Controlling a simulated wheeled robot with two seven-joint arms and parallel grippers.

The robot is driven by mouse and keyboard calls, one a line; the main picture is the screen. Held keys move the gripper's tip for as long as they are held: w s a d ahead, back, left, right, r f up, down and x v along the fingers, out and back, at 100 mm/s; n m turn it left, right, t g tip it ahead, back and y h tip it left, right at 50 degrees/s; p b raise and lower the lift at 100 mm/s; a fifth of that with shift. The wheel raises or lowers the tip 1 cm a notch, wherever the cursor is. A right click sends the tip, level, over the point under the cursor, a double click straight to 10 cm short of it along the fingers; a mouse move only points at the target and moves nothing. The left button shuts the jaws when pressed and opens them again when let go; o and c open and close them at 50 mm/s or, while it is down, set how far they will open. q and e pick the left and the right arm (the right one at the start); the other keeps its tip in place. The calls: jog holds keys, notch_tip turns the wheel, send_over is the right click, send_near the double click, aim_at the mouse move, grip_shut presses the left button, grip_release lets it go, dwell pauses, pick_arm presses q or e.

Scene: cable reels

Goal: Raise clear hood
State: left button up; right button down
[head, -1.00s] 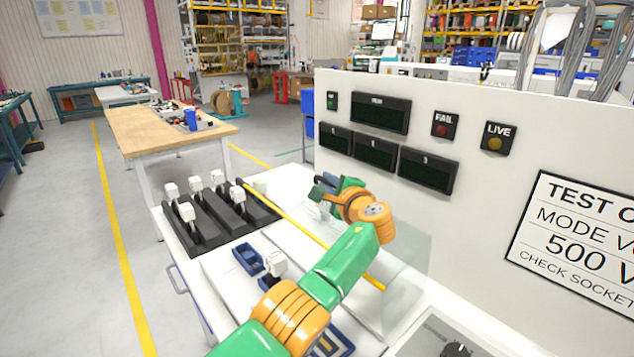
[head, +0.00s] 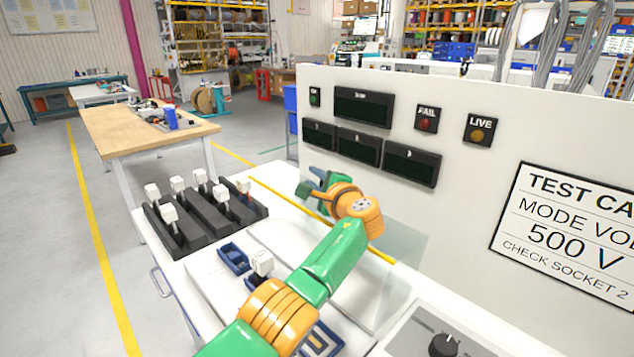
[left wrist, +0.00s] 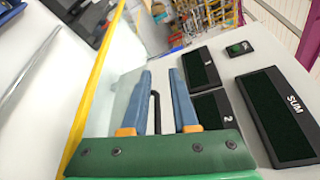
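The clear hood (head: 405,246) is a see-through panel with a yellow edge bar (head: 373,251), over the bench in front of the white test console. The bar slants and stands off the bench top. The hood also shows in the left wrist view (left wrist: 121,98), its yellow edge (left wrist: 92,95) left of my fingers. My left gripper (head: 311,187) is by the console face, above and behind the bar in the head view. In the left wrist view its blue fingers (left wrist: 161,80) are apart, with a thin black bent bar (left wrist: 154,112) between them. Whether they touch it is unclear. My right gripper is out of view.
The console carries dark displays (head: 363,107), a FAIL lamp (head: 427,119) and a LIVE lamp (head: 480,130). Black blocks with white-topped levers (head: 205,215) stand at the bench's left end. A blue socket part (head: 233,257) and a black knob (head: 445,344) are in front.

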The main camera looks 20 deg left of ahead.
pick_arm(q)
jog(key=b+v, duration=0.2)
jog(key=v, duration=0.4)
jog(key=shift+s+d, duration=0.2)
jog(key=shift+s, duration=0.05)
